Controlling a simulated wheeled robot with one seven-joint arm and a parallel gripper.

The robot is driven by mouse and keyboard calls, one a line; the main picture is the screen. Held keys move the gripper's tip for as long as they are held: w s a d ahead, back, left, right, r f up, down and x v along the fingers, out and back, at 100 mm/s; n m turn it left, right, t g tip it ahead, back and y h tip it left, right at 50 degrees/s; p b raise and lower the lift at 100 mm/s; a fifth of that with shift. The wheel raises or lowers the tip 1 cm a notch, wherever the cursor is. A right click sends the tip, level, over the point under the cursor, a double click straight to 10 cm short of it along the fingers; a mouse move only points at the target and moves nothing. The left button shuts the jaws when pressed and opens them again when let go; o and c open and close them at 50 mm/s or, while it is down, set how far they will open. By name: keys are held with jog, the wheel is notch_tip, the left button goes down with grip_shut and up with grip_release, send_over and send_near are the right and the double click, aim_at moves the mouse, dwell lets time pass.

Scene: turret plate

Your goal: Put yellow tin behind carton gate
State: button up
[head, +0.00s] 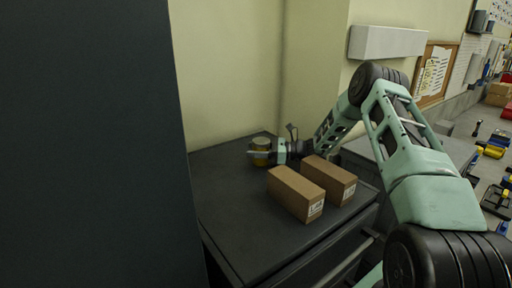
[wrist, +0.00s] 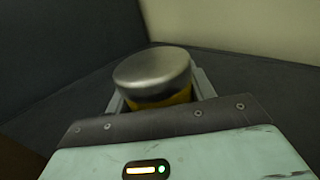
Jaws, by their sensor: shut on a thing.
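The yellow tin (head: 261,146) is at the back of the dark plate, near the wall corner, behind the two cartons as the head view shows it. In the wrist view the tin (wrist: 154,77) shows its metal lid and a strip of yellow side. My gripper (head: 264,154) is shut on the tin, with a finger on either side. Two brown cartons, a left one (head: 293,191) and a right one (head: 329,178), lie side by side with a narrow gap between them. I cannot tell whether the tin touches the plate.
The dark plate (head: 234,208) is clear to the left of and in front of the cartons. Pale walls (head: 230,70) close off the back. A tall dark panel (head: 90,140) stands at the left. A grey cabinet top (head: 363,150) is at the right.

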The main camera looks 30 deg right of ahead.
jog(key=shift+f, duration=0.1)
jog(key=o, duration=1.2)
